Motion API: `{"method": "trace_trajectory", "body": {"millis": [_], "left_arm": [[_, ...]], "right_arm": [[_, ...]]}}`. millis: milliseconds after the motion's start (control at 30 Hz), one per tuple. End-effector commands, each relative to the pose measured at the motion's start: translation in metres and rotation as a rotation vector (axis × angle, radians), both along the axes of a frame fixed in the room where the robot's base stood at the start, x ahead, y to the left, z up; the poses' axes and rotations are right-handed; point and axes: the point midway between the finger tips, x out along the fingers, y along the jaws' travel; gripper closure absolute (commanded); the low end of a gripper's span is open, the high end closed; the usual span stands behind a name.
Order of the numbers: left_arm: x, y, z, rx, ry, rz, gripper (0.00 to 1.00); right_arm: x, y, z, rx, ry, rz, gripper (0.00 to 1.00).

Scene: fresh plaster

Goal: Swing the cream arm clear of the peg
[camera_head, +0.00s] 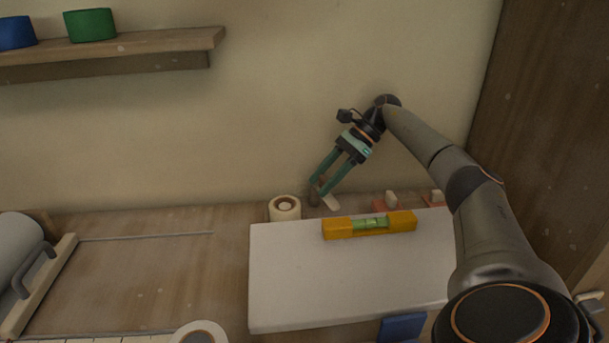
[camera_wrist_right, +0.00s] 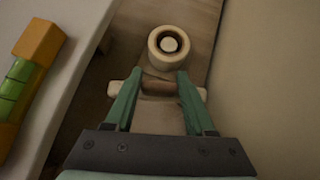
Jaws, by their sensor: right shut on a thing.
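The cream arm (camera_wrist_right: 116,88) lies crosswise at my right fingertips in the right wrist view, and one end shows in the head view (camera_head: 330,203). My right gripper (camera_wrist_right: 158,80), pointing down in the head view (camera_head: 322,184), is shut on a brown grip at the cream arm's middle. The pale round peg (camera_wrist_right: 170,44) stands inside a cream roll (camera_wrist_right: 156,57), just beyond the fingertips. The arm does not cross the peg's top in the wrist view. The roll also shows in the head view (camera_head: 285,214). My left gripper is out of view.
A white board (camera_head: 300,290) fills the bench's middle right, with a yellow level (camera_head: 340,229) on it. A wall stands close behind. Small pink-based blocks (camera_head: 386,203) sit behind the board. Another roll (camera_head: 200,334) is at the front. The bench (camera_head: 130,270) is largely bare at left.

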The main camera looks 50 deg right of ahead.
Motion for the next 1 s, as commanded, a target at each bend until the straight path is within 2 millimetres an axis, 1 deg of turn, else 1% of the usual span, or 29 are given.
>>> {"method": "trace_trajectory", "body": {"millis": [133,500,533,800,1000], "left_arm": [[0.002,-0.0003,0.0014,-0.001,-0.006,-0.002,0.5],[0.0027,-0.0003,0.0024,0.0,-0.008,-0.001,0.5],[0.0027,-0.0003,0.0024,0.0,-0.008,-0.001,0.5],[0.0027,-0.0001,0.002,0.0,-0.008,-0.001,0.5],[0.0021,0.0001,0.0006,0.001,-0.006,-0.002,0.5]], "right_arm": [[-0.0057,-0.0047,-0.0012,-0.004,0.002,0.004,1.0],[-0.0065,-0.0055,-0.0014,-0.004,0.003,0.005,1.0],[-0.0064,-0.0054,-0.0015,-0.004,0.003,0.005,0.44],[-0.0061,-0.0053,-0.0009,-0.003,0.001,0.004,0.15],[-0.006,-0.0051,-0.0006,-0.002,0.001,0.004,0.15]]}}
